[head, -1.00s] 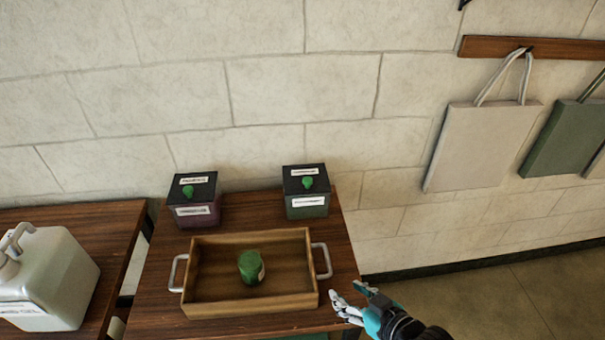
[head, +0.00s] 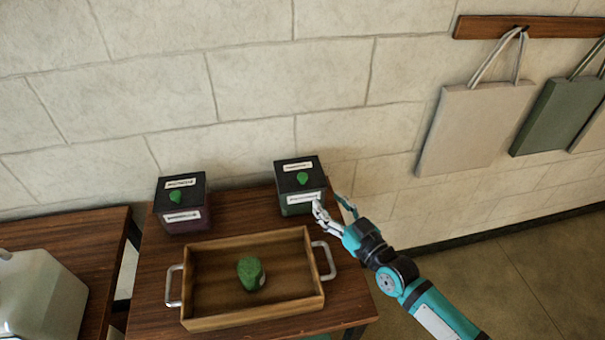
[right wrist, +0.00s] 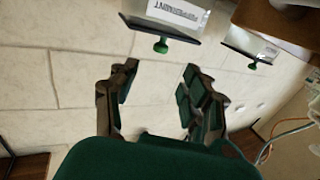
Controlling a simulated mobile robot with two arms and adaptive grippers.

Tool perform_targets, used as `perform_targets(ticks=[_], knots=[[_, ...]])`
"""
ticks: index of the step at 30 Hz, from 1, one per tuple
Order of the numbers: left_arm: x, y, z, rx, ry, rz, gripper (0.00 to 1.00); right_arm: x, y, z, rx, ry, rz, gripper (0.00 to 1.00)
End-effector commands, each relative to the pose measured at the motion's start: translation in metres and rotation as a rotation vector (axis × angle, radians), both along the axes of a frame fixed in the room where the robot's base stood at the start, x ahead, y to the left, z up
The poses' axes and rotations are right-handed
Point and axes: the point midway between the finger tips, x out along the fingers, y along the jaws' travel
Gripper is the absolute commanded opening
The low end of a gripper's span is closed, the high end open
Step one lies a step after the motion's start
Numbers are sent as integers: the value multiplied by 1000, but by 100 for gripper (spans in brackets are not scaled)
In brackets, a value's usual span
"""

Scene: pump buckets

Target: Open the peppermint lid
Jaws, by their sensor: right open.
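The peppermint box (head: 285,207) is a dark cube at the back right of the table, with a black lid (head: 285,179) and green knob (head: 303,178). In the right wrist view the lid's white label (right wrist: 178,14) reads peppermint, and its green knob (right wrist: 161,46) shows beyond my fingertips. The lid sits on the box. My right gripper (head: 330,202) is open and empty, close to the box's front right side; its spread fingers also show in the right wrist view (right wrist: 158,70). My left gripper is out of view.
A similar purple box (head: 182,227) with a green knob stands at the back left. A wooden tray (head: 254,318) with metal handles holds a green lump in front. A white jug (head: 45,295) is on the left table. Bags hang on the wall at right.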

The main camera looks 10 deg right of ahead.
Motion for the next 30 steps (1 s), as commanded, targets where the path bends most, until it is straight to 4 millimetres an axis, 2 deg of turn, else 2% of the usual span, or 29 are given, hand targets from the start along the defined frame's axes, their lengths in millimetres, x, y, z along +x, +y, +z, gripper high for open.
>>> perform_targets(ticks=[1, 4, 9, 15, 21, 29, 30], knots=[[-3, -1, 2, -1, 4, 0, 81, 12, 5, 3, 3, -3, -1, 48], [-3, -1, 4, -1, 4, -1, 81, 33, 13, 3, 1, -4, 0, 48], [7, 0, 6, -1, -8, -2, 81, 66, 27, 2, 1, -3, 0, 48], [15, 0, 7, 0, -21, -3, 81, 95, 39, 1, 0, -1, 0, 48], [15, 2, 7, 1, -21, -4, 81, 107, 44, 1, 0, -1, 0, 48], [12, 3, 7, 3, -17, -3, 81, 108, 44, 1, 0, 0, 0, 48], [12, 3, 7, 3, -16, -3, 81, 108, 44, 1, 0, 0, 0, 45]])
